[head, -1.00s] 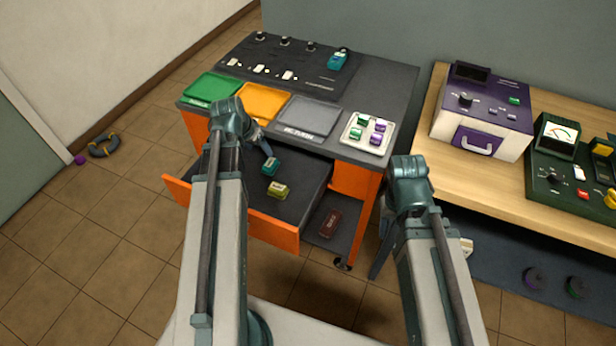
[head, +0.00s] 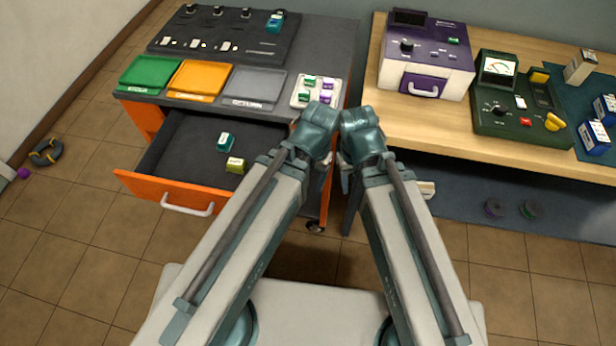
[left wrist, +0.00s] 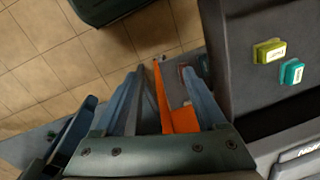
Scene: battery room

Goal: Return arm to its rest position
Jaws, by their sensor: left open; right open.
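My two arms reach forward, and their wrists come close together in front of the orange cart's right side in the head view. My left gripper (head: 326,172) is mostly hidden behind its wrist. In the left wrist view my left gripper (left wrist: 163,95) shows its fingers apart, with nothing held and an orange cart edge seen between them. My right gripper (head: 350,200) points down beside the cart's right side, partly hidden by its arm; I see nothing held in it.
The cart's drawer (head: 160,187) stands open, with a teal battery (head: 225,142) and a yellow-green battery (head: 235,165) inside. Green, orange and grey trays lie on the cart top. A wooden bench (head: 400,125) with instruments stands right. Floor at left is mostly clear.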

